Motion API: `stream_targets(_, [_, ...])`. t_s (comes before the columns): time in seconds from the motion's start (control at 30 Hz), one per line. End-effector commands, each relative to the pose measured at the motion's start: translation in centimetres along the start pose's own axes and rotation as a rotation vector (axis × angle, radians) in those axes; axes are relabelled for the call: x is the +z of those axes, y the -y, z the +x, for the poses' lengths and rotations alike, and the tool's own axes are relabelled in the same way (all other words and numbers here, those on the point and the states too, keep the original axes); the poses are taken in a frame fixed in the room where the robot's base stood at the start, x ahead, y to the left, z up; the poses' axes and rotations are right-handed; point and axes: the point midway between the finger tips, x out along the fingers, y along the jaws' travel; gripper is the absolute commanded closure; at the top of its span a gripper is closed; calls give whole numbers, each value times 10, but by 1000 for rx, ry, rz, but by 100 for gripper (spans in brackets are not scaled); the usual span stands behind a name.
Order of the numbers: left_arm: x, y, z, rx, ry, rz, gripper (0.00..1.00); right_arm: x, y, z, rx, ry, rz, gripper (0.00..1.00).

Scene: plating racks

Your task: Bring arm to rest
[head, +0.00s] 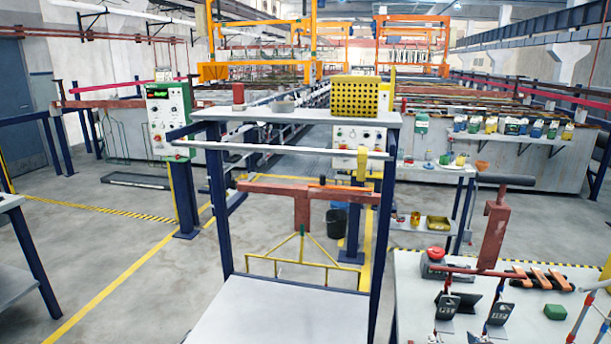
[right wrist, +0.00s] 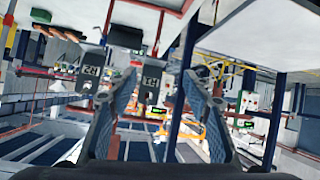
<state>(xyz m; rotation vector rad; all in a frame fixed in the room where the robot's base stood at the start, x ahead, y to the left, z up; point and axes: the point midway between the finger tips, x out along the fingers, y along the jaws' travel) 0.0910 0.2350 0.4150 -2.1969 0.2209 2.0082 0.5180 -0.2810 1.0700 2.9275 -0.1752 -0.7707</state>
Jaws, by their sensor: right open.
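My right gripper (right wrist: 159,80) shows in the right wrist view as two dark fingers with bluish ribbed inner pads. The fingers stand wide apart with nothing held between them. Behind them are two grey labelled tags, one left of the fingers (right wrist: 90,68) and one seen between them (right wrist: 151,82). The wrist view looks upside down. In the head view I cannot clearly make out the right gripper. My left gripper is in neither view.
A light table (head: 415,290) at the lower right carries dark stands, a red button (head: 436,254), orange-handled tools (head: 540,277) and a green block (head: 555,312). A blue-legged rack (head: 219,200) stands ahead with a yellow perforated box (head: 354,97) on top. Floor (head: 120,290) at left is clear.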

Motion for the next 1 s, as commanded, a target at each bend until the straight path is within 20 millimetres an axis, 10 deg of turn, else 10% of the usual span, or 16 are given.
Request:
stream_targets(0.1, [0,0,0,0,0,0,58,87,28,-5,-54,191,-29,55])
stream_targets(0.3, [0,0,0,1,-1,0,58,198,58,-37,-132,448,-84,55])
stream_targets(0.63, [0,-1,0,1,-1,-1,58,314,88,-107,-245,742,-123,55])
stream_targets(1.0, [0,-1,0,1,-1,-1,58,397,105,-39,-249,779,-141,55])
